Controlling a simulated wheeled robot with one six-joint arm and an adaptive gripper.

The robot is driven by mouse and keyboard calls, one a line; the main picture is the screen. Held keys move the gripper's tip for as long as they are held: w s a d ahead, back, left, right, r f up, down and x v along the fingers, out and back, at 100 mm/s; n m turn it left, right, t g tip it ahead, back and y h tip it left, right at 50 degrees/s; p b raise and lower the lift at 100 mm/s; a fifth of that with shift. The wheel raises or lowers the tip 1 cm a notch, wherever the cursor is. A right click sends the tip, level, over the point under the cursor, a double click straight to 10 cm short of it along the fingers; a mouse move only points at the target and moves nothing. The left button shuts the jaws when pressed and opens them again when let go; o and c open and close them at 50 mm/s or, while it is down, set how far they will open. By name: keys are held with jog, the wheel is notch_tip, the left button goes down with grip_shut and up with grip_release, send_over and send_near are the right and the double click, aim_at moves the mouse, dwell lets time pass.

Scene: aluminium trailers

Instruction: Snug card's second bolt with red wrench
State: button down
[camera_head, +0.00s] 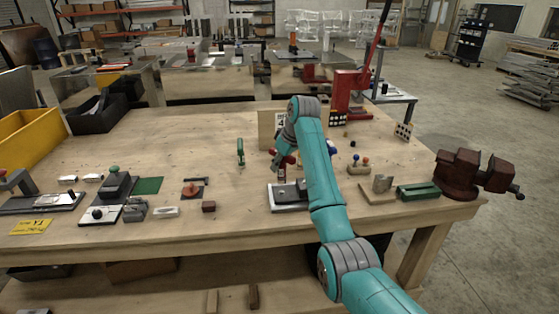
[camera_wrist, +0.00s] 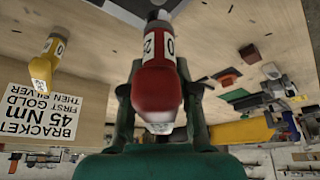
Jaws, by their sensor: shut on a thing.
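My gripper (camera_wrist: 157,92) is shut on the red wrench (camera_wrist: 158,88), whose body lies between the two fingers and carries a white label with black digits. In the head view the red wrench (camera_head: 284,160) is a small red patch beside my arm, above the bench. The card (camera_wrist: 42,108) appears upside down in the wrist view and reads bracket, 45 Nm, first gold then silver. It stands upright on the bench in the head view (camera_head: 266,127). A grey bracket block on a pale plate (camera_head: 287,207) lies below my gripper. Its bolts cannot be made out.
A yellow tool (camera_wrist: 46,62) with a white label is beside the card. A green-handled tool (camera_head: 240,152) stands left of my arm. A red press (camera_head: 347,88) is behind, and a dark red vise (camera_head: 468,173) is at the right edge. The bench's left middle is partly clear.

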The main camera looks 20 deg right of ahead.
aim_at(284, 174)
jog(key=shift+f, duration=2.25)
jog(key=shift+m, duration=0.3)
jog(key=m+h, duration=0.2)
jog(key=m, duration=0.2)
jog(key=shift+d+m, duration=0.15)
jog(key=shift+m, duration=0.15)
jog(key=m, duration=0.2)
jog(key=m+h, duration=0.1)
jog(key=m, duration=0.1)
jog(key=m+h, duration=0.1)
jog(key=shift+d+m, duration=0.25)
jog(key=shift+m, duration=0.15)
jog(key=m+g+h, duration=0.1)
jog(key=m, duration=0.2)
jog(key=m+g, duration=0.1)
jog(key=m, duration=0.1)
jog(key=shift+s+d+m+h, duration=0.2)
jog(key=shift+m+h, duration=0.2)
jog(key=m, duration=0.2)
jog(key=m+g, duration=0.1)
jog(key=m, duration=0.1)
jog(key=shift+s+d+f+g+h, duration=0.1)
jog(key=shift+s+g+h, duration=0.1)
jog(key=shift+g+h, duration=0.1)
